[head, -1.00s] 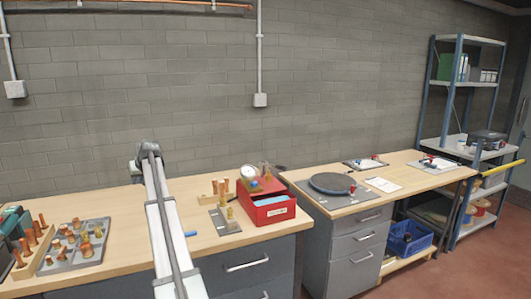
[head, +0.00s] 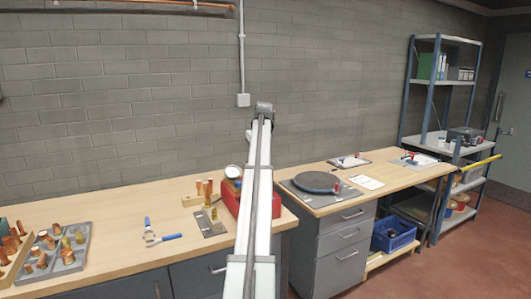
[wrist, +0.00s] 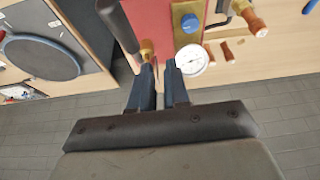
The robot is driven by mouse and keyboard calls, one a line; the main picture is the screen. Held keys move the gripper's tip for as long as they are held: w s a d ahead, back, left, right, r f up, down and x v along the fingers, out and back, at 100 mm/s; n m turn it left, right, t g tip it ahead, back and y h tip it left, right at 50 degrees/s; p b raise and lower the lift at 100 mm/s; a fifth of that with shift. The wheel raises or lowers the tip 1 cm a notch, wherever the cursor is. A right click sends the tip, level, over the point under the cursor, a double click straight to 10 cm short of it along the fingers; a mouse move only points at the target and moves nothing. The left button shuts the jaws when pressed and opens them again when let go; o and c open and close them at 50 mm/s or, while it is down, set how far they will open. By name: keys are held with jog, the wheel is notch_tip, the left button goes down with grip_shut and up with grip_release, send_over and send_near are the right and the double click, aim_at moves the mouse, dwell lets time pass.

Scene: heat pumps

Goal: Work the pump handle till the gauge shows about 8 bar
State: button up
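The red pump box (head: 232,203) stands on the left bench, partly hidden behind my arm in the head view. Its round white gauge (head: 233,171) shows just left of my arm. In the wrist view the gauge (wrist: 192,60) is just beyond and right of my fingers; its reading is too small to tell. A dark bar with a brass end (wrist: 118,25), which looks like the pump handle, lies ahead of the left finger. My gripper (wrist: 160,68) is open, with a clear gap between its fingers and nothing seen in it. The head view hides its fingers.
A brass fitting on a grey plate (head: 210,226) and copper pieces stand left of the box. Blue-handled pliers (head: 158,236) lie on the bench. A tray of fittings (head: 62,250) is farther left. A round dark disc (head: 317,181) sits on the right bench.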

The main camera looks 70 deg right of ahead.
jog(key=s, duration=0.3)
jog(key=s+d, duration=0.1)
jog(key=shift+s+r, duration=0.2)
jog(key=shift+r, duration=0.1)
jog(key=shift+f, duration=2.2)
jog(key=shift+f, duration=2.8)
jog(key=shift+a+f, duration=0.1)
jog(key=shift+f, duration=0.75)
jog(key=shift+r, duration=5.9)
